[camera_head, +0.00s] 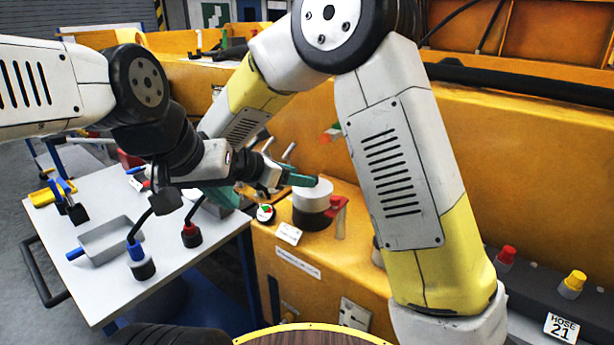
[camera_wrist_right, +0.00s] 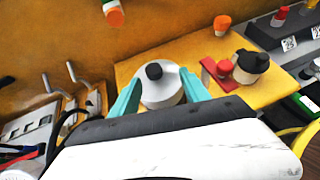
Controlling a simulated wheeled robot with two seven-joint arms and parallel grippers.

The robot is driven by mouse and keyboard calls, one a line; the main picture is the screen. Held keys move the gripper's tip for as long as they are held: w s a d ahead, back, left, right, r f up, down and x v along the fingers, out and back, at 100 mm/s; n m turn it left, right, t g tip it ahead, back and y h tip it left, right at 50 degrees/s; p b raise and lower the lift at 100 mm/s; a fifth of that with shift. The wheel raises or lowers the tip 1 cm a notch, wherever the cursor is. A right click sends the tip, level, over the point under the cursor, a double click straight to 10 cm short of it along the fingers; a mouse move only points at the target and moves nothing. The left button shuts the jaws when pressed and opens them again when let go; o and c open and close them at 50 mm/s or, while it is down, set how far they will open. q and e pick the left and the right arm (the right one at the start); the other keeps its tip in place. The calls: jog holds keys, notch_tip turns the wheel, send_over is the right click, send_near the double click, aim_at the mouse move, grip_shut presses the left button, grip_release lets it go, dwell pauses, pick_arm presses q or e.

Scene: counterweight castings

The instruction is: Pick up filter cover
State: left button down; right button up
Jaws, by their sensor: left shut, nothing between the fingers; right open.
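The filter cover looks to be the white round lid (camera_head: 313,197) with a dark band under it, on the yellow machine ledge. In the right wrist view the white lid (camera_wrist_right: 163,92) has a black knob on top. My right gripper (camera_head: 303,181) is open at the lid. In its wrist view the teal fingers (camera_wrist_right: 160,92) stand on either side of the lid; contact cannot be told. In the head view a finger hides the knob.
A red part (camera_head: 337,204) stands close right of the lid, and a small round cap (camera_head: 265,213) sits left of it. The grey table (camera_head: 85,290) holds a metal tray (camera_head: 108,240) and several tools. Yellow machine walls rise behind the ledge.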

jog(key=x, duration=0.5)
jog(key=w+a+x, duration=0.1)
jog(key=x, duration=0.1)
jog(key=shift+w+d+f, duration=0.15)
jog(key=shift+w+d, duration=0.05)
jog(key=shift+d, duration=0.1)
grip_shut()
